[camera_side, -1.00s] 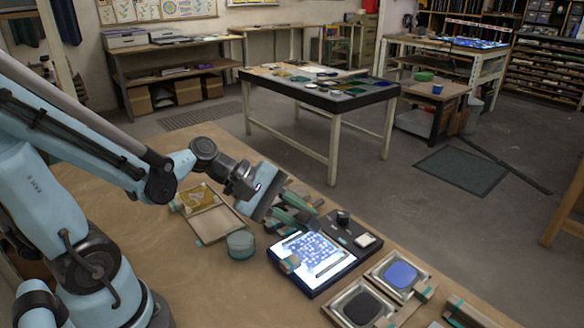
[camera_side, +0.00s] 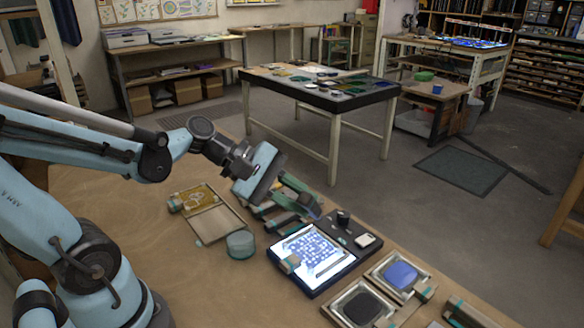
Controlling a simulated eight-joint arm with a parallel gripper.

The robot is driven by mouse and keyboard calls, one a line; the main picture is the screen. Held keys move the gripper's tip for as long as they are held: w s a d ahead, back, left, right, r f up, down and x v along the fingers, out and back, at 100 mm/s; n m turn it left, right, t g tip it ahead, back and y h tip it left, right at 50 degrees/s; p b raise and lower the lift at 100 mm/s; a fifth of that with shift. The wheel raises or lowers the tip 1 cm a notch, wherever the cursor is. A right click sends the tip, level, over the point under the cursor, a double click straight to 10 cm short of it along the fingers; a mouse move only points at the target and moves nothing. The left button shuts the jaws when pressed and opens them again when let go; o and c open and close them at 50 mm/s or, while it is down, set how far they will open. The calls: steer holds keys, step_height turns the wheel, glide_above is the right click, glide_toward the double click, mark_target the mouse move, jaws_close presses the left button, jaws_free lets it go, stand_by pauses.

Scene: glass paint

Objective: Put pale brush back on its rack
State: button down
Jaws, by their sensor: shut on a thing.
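My gripper (camera_side: 290,190) is raised over the far edge of the workbench, above and behind the lit panel. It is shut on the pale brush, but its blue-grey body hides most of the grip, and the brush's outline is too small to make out. The green and dark brush rack (camera_side: 284,224) stands on the bench just below my gripper. I cannot tell whether the brush touches it.
A shallow framed tray (camera_side: 214,224) and a teal round jar (camera_side: 240,244) stand left of the rack. In front are the lit panel (camera_side: 318,282), a dark board (camera_side: 350,222) and two trays with a blue pad (camera_side: 400,275) and a black pad (camera_side: 362,308).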

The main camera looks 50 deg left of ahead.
steer(key=w+a+f+m+y, duration=0.2)
steer(key=a+m, duration=0.3)
steer(key=a, duration=0.5)
steer(key=w+a+f+m+y, duration=0.2)
steer(key=a+m, duration=0.4)
steer(key=a, duration=0.5)
steer(key=w+a+f+m+g+y, duration=0.1)
steer(key=w+a+f+m+y, duration=0.2)
steer(key=a, duration=0.7)
steer(key=shift+a+f+m+y, duration=0.15)
steer(key=shift+f+m+y, duration=0.65)
steer(key=shift+m, duration=0.8)
steer(key=shift+f, duration=2.25)
steer(key=shift+f, duration=0.6)
steer(key=c, duration=0.9)
jaws_free()
steer(key=shift+r, duration=0.1)
